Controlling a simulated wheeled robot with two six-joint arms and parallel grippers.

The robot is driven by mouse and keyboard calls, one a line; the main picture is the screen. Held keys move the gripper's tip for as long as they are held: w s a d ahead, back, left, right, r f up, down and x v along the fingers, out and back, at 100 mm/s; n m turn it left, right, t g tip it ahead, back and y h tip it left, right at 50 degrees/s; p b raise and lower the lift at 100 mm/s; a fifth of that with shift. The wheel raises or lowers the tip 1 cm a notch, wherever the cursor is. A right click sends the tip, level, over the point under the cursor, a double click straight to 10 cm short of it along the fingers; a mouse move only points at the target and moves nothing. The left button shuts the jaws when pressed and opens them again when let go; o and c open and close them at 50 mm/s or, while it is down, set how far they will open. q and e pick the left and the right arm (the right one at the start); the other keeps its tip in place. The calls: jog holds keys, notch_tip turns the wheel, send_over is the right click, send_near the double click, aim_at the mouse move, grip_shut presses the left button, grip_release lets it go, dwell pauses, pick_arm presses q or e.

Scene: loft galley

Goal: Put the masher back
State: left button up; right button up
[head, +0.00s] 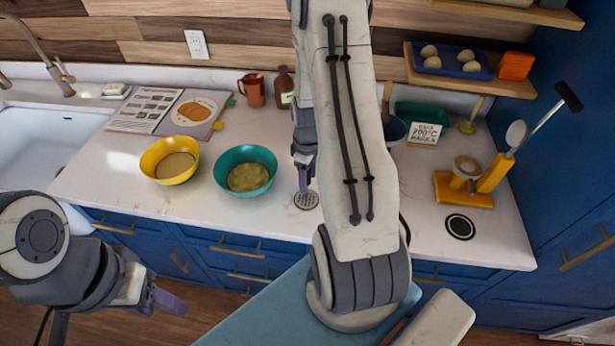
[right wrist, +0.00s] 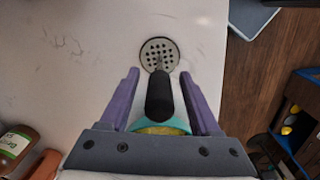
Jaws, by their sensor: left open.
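The masher has a round perforated metal plate (head: 306,200) on the counter near its front edge, right of the teal bowl. In the right wrist view its black handle (right wrist: 160,97) points up towards me, with the plate beyond it. My right gripper (right wrist: 160,80) is open, with a purple finger on each side of the handle and a gap on both sides. In the head view my right arm hides most of this gripper (head: 305,165). My left gripper (head: 160,299) is open and empty, low in front of the counter.
The teal bowl (head: 228,161) and yellow bowl (head: 159,152) hold food. A recipe book (head: 143,112), brown jug (head: 252,90) and bottle (head: 284,88) stand behind. A 200°C card (head: 425,134) and dark round disc (head: 460,227) are on the right. The sink (head: 40,140) is at left.

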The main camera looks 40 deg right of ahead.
jog(key=shift+r, duration=0.2)
jog(key=shift+w+r, duration=0.1)
jog(key=shift+r, duration=0.15)
notch_tip(320, 180, up, 10)
jog(key=b, duration=0.2)
jog(key=shift+r+b, duration=0.15)
jog(key=shift+b, duration=0.2)
jog(key=shift+a+r, duration=0.1)
jog(key=shift+r, duration=0.55)
